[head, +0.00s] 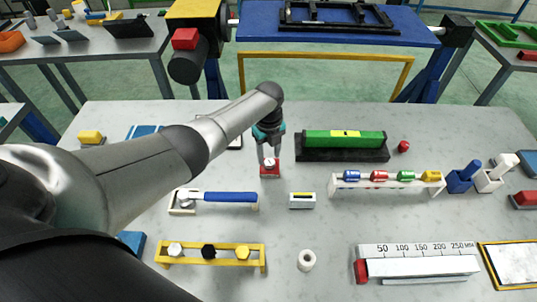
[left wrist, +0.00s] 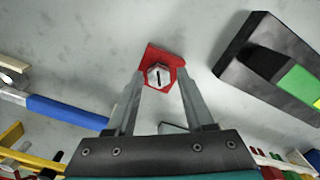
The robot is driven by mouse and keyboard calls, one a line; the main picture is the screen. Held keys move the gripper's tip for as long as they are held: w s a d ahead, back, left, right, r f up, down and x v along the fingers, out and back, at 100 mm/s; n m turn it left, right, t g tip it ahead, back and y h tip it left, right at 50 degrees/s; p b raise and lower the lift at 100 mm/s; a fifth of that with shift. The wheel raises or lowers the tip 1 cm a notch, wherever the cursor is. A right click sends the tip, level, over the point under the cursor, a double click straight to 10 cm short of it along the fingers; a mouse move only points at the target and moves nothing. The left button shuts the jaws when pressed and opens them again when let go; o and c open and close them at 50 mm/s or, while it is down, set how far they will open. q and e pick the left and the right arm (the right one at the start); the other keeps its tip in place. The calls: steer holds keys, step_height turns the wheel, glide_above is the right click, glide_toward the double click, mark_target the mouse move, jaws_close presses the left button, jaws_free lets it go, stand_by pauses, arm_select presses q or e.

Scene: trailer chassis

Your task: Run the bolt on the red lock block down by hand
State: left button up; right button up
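The red lock block (head: 270,172) sits on the grey table near the middle. The left wrist view shows the red block (left wrist: 164,54) with a pale hex-headed bolt (left wrist: 158,76) on it, a dark line across the head. My left gripper (head: 269,161) points down over the block. In the left wrist view its two fingertips (left wrist: 161,80) stand apart, one on each side of the bolt head, with a small gap showing at the right finger. How far the bolt stands up from the block cannot be told. My right gripper is not in view.
A green level (head: 345,140) on a black base lies right of the gripper. A yellow rack (head: 212,255) holds bolts. Bare table surrounds the red block.

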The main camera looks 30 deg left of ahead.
mark_target(269, 160)
arm_select(q)
steer(key=shift+o, duration=0.9)
steer(key=shift+f, duration=0.15)
steer(key=shift+s, duration=0.1)
step_height(269, 160, up, 15)
steer(key=p, duration=0.2)
